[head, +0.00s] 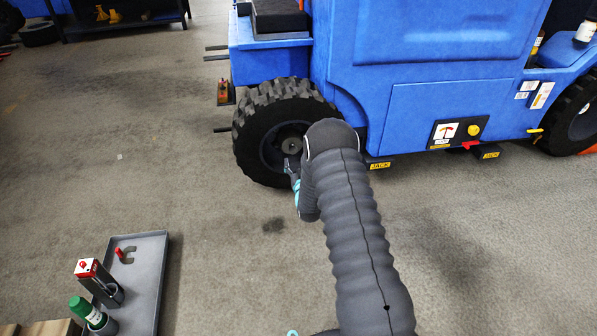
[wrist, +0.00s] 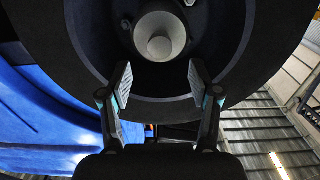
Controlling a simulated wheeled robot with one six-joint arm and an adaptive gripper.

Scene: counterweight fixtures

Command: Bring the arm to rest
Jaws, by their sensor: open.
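My arm (head: 350,220) reaches out over the floor toward the blue vehicle's left wheel in the head view. My gripper (wrist: 158,85) is open and empty in the wrist view, its two fingers apart below the wheel's pale round hub (wrist: 160,38). In the head view only a little of the gripper shows beside the wheel (head: 262,112), and the rest is hidden behind my arm. I cannot tell whether the fingers touch the wheel.
The blue vehicle (head: 440,60) fills the upper right, with yellow JACK labels (head: 380,166) low on its side. A grey tray (head: 148,270) at lower left holds a red-topped block (head: 90,268) and a green-capped bottle (head: 80,306). The floor between is clear.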

